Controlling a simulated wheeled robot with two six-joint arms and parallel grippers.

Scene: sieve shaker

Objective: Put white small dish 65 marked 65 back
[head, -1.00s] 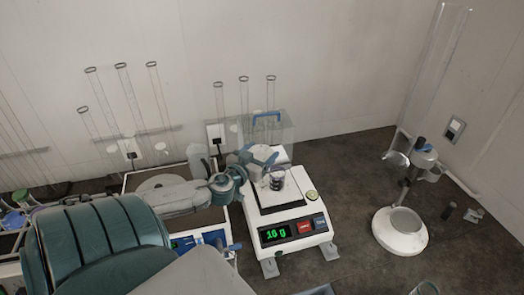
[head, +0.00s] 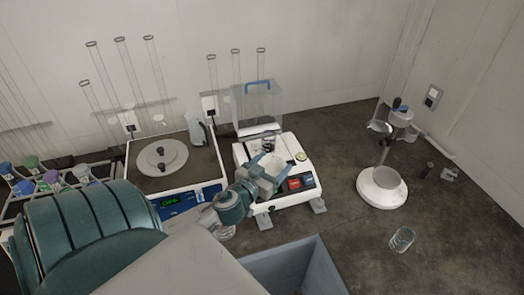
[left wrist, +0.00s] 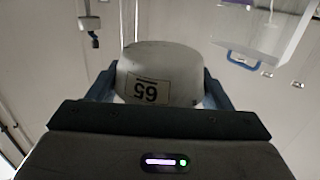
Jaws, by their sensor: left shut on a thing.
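My left gripper (head: 273,171) is shut on the white small dish 65 (left wrist: 157,75). In the left wrist view the dish sits between the two blue fingers, and its label "65" reads upside down. In the head view the gripper and the dish are over the front part of the white balance (head: 243,158). The gripper and arm hide most of the dish there, and also the balance's display. A small dark-topped container (head: 268,143) is at the back of the balance. My right gripper is not in view.
A clear cover with a blue handle (head: 257,84) stands behind the balance. A hotplate-like device (head: 145,183) is to the left, with bottles in a rack beyond. A grey bin (head: 318,252) is in front. A white-based stand (head: 382,202) and a glass beaker (head: 402,240) are right.

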